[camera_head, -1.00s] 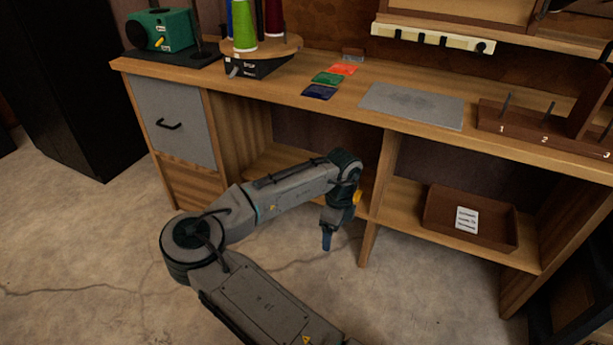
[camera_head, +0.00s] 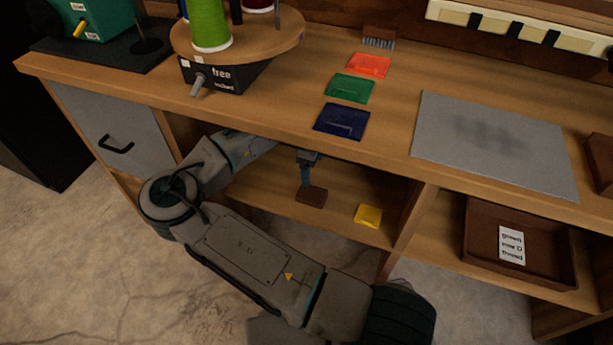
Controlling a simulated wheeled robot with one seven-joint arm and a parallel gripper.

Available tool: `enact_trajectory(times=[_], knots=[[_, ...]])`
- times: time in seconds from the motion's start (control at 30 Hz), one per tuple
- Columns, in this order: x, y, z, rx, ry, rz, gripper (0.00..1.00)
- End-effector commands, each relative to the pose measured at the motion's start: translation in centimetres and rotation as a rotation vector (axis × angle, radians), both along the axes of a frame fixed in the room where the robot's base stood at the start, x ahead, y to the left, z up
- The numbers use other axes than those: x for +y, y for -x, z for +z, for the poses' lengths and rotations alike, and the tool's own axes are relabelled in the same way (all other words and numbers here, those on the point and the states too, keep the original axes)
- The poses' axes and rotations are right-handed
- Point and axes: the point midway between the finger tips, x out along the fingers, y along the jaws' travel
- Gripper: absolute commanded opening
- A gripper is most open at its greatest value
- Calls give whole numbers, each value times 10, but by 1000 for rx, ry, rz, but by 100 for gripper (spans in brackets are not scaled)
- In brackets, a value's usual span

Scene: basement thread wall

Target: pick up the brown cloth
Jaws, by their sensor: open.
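The brown cloth (camera_head: 313,197) is a small flat dark-brown piece lying on the lower shelf under the bench top, in the left-hand bay. The bench top hides part of my wrist.
A yellow cloth (camera_head: 368,215) lies right of the brown one. The bench top (camera_head: 390,75) overhangs my arm, with red (camera_head: 369,66), green (camera_head: 350,88) and blue (camera_head: 341,121) cloths on it. A divider (camera_head: 409,222) separates the bay from a brown tray (camera_head: 478,225).

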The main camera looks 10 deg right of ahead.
Motion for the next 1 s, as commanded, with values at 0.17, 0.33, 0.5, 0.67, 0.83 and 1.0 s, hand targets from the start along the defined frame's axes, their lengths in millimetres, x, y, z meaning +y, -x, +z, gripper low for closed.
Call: enact_trajectory(times=[0.17,0.33,0.5,0.67,0.83,1.0], knots=[[-1,1,-20,3,4,-2,80],[-2,1,-45,3,4,-4,80],[-2,0,-62,2,3,-3,80],[0,0,-68,1,1,0,80],[-1,0,-77,2,2,-1,80],[-2,-1,-96,2,6,0,80]])
